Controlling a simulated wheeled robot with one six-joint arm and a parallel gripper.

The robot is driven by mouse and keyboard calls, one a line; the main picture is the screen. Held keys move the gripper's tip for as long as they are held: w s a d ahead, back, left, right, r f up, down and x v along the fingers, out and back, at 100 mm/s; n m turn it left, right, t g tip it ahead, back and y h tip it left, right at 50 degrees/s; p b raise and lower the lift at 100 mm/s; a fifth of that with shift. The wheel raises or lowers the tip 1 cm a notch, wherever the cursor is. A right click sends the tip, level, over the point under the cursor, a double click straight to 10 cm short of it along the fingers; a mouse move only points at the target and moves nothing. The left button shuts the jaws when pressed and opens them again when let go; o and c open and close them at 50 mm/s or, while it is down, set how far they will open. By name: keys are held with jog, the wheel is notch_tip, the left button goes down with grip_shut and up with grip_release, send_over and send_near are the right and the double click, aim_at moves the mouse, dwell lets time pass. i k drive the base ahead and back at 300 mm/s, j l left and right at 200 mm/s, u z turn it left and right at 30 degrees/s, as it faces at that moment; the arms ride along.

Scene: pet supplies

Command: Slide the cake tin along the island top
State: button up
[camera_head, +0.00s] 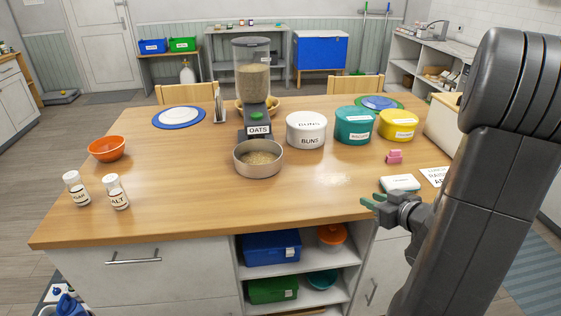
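Three round lidded tins stand in a row on the wooden island top (190,215). The left one is a white tin (306,132) labelled BUNS. The middle one is a teal tin (353,128) and the right one a yellow tin (398,127); their labels are too small to read surely, so I cannot tell which is the cake tin. My gripper (373,202) is at the island's front edge on the right, in front of the tins and apart from them. Its green-tipped fingers look parted, with nothing between them.
A dispenser labelled OATS (253,85) stands behind a metal bowl (258,160) of grain. A pink object (394,157), a small white box (400,183) and a card (435,176) lie right of centre. An orange bowl (107,149) and two shakers (116,194) stand left. The front middle is clear.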

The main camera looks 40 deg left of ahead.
aim_at(255, 159)
jog(key=k+j, duration=0.1)
jog(key=j, duration=0.8)
jog(key=k+j, duration=0.15)
jog(key=j, duration=0.8)
jog(key=k, duration=0.05)
